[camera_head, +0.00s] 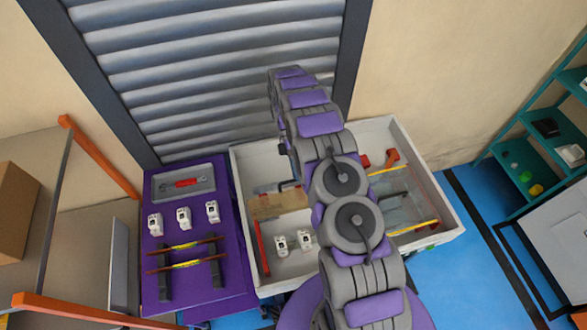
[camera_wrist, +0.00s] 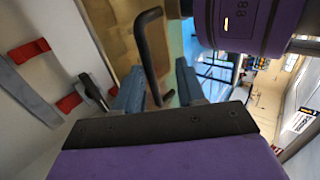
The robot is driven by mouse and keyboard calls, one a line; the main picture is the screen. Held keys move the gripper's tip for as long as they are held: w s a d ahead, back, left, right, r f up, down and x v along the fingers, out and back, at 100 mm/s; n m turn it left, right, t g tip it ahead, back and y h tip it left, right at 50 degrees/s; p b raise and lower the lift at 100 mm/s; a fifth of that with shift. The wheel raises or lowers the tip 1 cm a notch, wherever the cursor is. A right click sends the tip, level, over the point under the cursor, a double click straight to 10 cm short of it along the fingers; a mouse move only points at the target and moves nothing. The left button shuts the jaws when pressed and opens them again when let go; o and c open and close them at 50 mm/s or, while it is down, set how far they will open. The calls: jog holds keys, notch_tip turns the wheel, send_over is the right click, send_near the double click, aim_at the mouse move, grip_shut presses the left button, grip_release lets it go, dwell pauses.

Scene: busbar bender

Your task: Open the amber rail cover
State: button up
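The amber rail cover (camera_wrist: 118,38) is a see-through brownish panel at the top of the wrist view. A black bar handle (camera_wrist: 147,62) stands out from it. My gripper (camera_wrist: 159,76) is open, with its two blue-grey fingers on either side of the handle's lower part. A gap shows between the handle and the fingers, and I cannot tell how deep the handle sits between them. In the head view my arm hides the gripper. A tan panel (camera_head: 278,204) lies in the white tray there; I cannot tell if it is the same cover.
The white tray (camera_head: 448,203) holds two white devices (camera_head: 293,243) and a clear panel (camera_head: 405,207) at right. A purple table (camera_head: 207,283) at left carries more white devices and bars. Red clips (camera_wrist: 29,50) on a grey bar show in the wrist view. Teal shelves (camera_head: 522,143) stand at right.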

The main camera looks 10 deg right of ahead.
jog(key=s+r+b, duration=0.1)
jog(key=s, duration=1.4)
jog(key=shift+s+r+b, duration=0.15)
jog(key=shift+s+b, duration=0.05)
jog(key=shift+b, duration=0.15)
jog(key=shift+c, duration=0.2)
